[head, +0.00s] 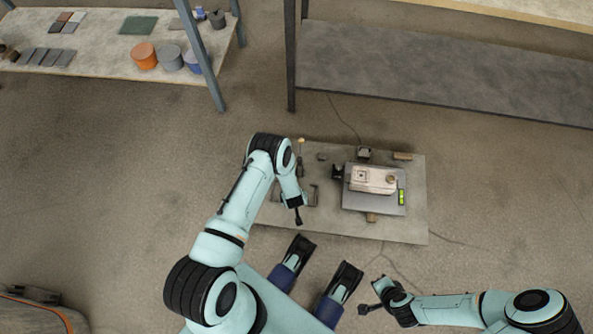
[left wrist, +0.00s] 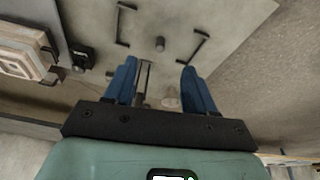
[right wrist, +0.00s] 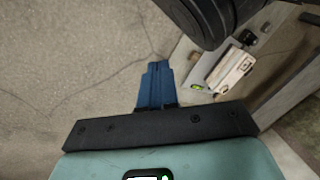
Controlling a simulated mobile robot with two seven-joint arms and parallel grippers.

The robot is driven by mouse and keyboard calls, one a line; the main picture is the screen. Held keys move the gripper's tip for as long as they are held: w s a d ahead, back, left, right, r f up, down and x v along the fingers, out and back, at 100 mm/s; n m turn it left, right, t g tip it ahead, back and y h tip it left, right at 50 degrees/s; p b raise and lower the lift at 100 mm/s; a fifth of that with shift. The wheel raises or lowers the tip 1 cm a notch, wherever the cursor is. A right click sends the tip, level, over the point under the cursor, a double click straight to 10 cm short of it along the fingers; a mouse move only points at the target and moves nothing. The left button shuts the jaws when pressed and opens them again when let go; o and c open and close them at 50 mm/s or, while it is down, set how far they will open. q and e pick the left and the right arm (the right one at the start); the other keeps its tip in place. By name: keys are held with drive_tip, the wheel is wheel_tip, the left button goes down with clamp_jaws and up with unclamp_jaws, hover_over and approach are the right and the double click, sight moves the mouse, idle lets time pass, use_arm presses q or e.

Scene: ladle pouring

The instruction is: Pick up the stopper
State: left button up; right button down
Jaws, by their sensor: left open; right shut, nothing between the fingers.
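I cannot tell for certain which object is the stopper. A thin upright rod with a pale knob (head: 300,141) stands at the low table's far edge. A small grey cylinder (left wrist: 160,44) stands between two dark brackets (left wrist: 200,47) in the left wrist view, beyond the fingertips. My left gripper (head: 298,216) points down over the table's left part; its blue fingers (left wrist: 156,78) are apart, with nothing held. In the head view the arm and gripper hide part of the bracket area. My right gripper (right wrist: 157,75) is shut and empty, off the table's near right side.
On the low table (head: 415,222), a pale box (head: 373,179) rests on a grey plate (head: 365,204) with a yellow-green level (head: 402,197) beside it. A black fitting (head: 337,172) is at its left. Shelving (head: 440,70) stands behind, and a side bench (head: 100,62) is at far left.

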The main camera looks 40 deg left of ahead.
wheel_tip(320, 180, down, 5)
drive_tip(key=w+d+b, duration=0.2)
drive_tip(key=b, duration=0.2)
use_arm(q)
drive_tip(key=shift+n+t+y, duration=0.3)
drive_tip(key=shift+y, duration=0.2)
drive_tip(key=x, duration=0.4)
drive_tip(key=w+b+x, duration=0.1)
drive_tip(key=x, duration=0.4)
drive_tip(key=w+x, duration=0.1)
drive_tip(key=x, duration=0.4)
drive_tip(key=shift+a+r+b, duration=0.2)
drive_tip(key=shift+r+b, duration=0.15)
drive_tip(key=shift+r, duration=0.05)
drive_tip(key=b+x, duration=0.2)
drive_tip(key=x, duration=0.1)
drive_tip(key=b+x, duration=0.1)
drive_tip(key=x, duration=0.1)
drive_tip(key=shift+s+a+f, duration=0.1)
drive_tip(key=shift+s+a, duration=0.1)
drive_tip(key=shift+a, duration=0.15)
drive_tip(key=shift+f, duration=0.15)
use_arm(e)
drive_tip(key=s+d+f+m+g, duration=0.1)
drive_tip(key=s+f+g, duration=0.2)
drive_tip(key=s+f, duration=0.5)
drive_tip(key=s, duration=0.3)
drive_tip(key=shift+s+g, duration=0.3)
use_arm(q)
clamp_jaws()
